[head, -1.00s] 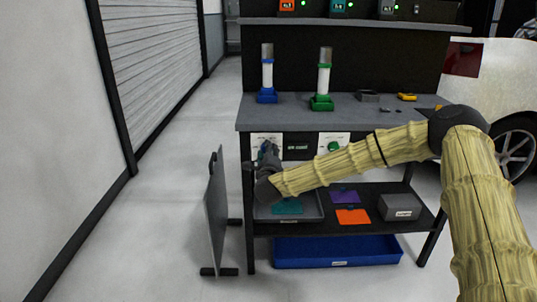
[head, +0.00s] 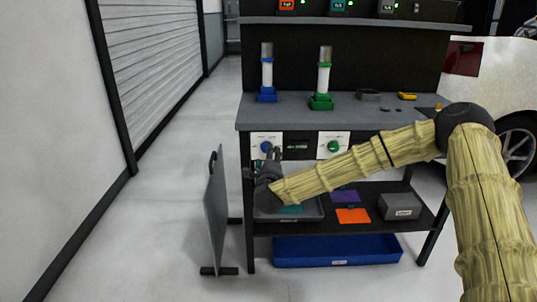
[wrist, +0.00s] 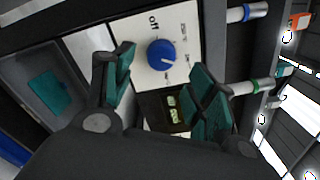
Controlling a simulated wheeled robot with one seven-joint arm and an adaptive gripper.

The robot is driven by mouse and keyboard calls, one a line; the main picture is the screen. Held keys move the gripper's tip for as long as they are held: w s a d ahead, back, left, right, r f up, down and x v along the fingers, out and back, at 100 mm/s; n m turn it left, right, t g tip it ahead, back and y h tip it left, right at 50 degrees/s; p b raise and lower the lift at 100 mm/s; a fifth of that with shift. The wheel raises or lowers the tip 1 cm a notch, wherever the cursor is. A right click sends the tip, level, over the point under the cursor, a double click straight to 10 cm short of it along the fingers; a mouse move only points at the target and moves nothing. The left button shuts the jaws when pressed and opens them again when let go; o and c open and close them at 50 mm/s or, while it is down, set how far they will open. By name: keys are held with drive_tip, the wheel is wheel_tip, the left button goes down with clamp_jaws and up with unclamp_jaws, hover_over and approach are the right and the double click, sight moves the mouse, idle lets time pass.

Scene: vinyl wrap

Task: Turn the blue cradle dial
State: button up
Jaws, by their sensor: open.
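The blue dial (head: 266,147) is a round knob on a white panel (head: 258,138) at the left of the bench front. In the wrist view the blue dial (wrist: 161,54) sits on its white plate, with "off" printed beside it and a white pointer line on its face. My gripper (head: 273,155) is just in front of and slightly below the dial in the head view. In the wrist view my gripper (wrist: 162,84) is open, its teal finger pads apart, with the dial showing beyond the gap between them. I see no contact with the dial.
A green dial (head: 333,146) is on a second panel to the right. A blue-based roll holder (head: 267,95) and a green-based one (head: 321,102) stand on the bench top (head: 350,120). A grey upright board (head: 216,213) stands left of the bench. A shelf below holds trays.

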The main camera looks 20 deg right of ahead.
drive_tip(key=v, duration=0.7)
drive_tip(key=shift+s, duration=0.35)
drive_tip(key=shift+a, duration=0.1)
drive_tip(key=s+a+f+n+g+y, duration=0.25)
drive_tip(key=s+a+f+n, duration=0.3)
drive_tip(key=f, duration=0.45)
drive_tip(key=s+a+f+n+g+y, duration=0.2)
drive_tip(key=s+a+f+n+y, duration=0.3)
drive_tip(key=f, duration=0.6)
drive_tip(key=s+f+n+g, duration=0.45)
drive_tip(key=s+f, duration=0.45)
drive_tip(key=s, duration=0.3)
drive_tip(key=s+f+n+g, duration=0.3)
drive_tip(key=s+f+n, duration=0.2)
drive_tip(key=s+f, duration=0.45)
drive_tip(key=s+d+f+n+g+h, duration=0.1)
drive_tip(key=s+d+n+g, duration=0.3)
drive_tip(key=s, duration=0.6)
drive_tip(key=s+d+f+n+g+h, duration=0.1)
drive_tip(key=s+d+n+g+h, duration=0.15)
drive_tip(key=s+d, duration=0.55)
wheel_tip(320, 180, up, 22)
drive_tip(key=s+a+t+y+p, duration=0.1)
drive_tip(key=a+p, duration=0.1)
drive_tip(key=p, duration=2)
drive_tip(key=shift+s, duration=0.25)
